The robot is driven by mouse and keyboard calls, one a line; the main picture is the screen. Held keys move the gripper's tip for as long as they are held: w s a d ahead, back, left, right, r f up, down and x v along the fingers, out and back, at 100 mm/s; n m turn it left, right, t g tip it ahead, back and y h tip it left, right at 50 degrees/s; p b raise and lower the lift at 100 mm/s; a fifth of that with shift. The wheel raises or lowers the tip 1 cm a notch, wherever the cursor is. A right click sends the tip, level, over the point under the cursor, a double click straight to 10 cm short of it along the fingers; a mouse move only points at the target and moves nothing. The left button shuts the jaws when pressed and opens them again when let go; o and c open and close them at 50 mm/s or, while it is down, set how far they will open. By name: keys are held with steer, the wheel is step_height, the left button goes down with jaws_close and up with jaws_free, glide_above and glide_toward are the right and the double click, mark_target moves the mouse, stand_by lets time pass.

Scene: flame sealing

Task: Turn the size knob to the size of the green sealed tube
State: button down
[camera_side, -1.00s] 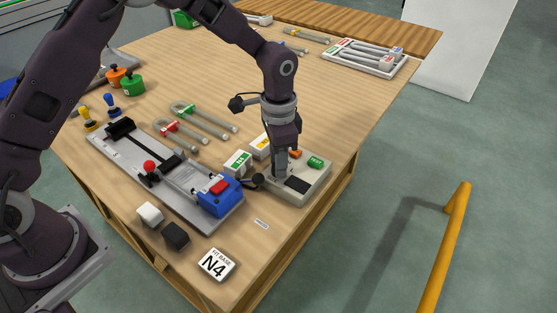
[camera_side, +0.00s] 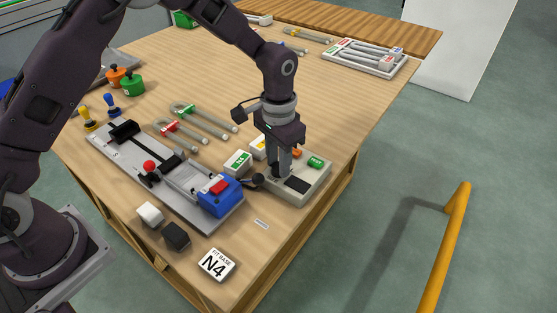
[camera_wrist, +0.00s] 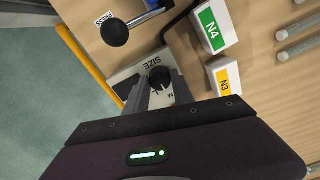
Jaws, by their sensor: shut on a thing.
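The size knob (camera_wrist: 159,76) is black and round, and sits on the grey control box (camera_wrist: 124,84) beside the printed word SIZE in the wrist view. An M shows beside it; the other marks and the pointer's exact setting are hard to read. My gripper (camera_wrist: 158,88) reaches down onto the knob and is shut on it. In the side view my gripper (camera_side: 280,172) stands upright over the left part of the control box (camera_side: 316,182), and its fingers mostly hide the knob. A grey U-shaped tube with a green clip (camera_side: 183,110) lies on the table behind the sealing rig.
A similar tube with a red clip (camera_side: 168,128) lies beside it. A green N4 block (camera_side: 238,163) and a yellow N3 block (camera_wrist: 225,78) stand close to my gripper. The sealing rig with its blue block (camera_side: 220,198) is at the left.

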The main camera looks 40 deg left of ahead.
steer(key=shift+r, duration=0.1)
steer(key=c, duration=1.1)
jaws_free()
step_height(320, 180, up, 7)
steer(key=shift+r, duration=0.2)
steer(key=s+a+r+n+t, duration=0.1)
steer(key=s+a+r+t, duration=0.1)
steer(key=s+a+r, duration=0.4)
steer(key=s+a+r+n+t, duration=0.1)
steer(key=s+r, duration=0.6)
steer(key=r, duration=0.2)
steer(key=s+a+t, duration=0.1)
steer(key=s, duration=0.4)
steer(key=s+a, duration=0.1)
steer(key=s, duration=0.4)
steer(key=s+a+n+t, duration=0.1)
steer(key=s, duration=0.4)
steer(key=shift+s+a+t, duration=0.1)
steer(key=shift+t, duration=0.2)
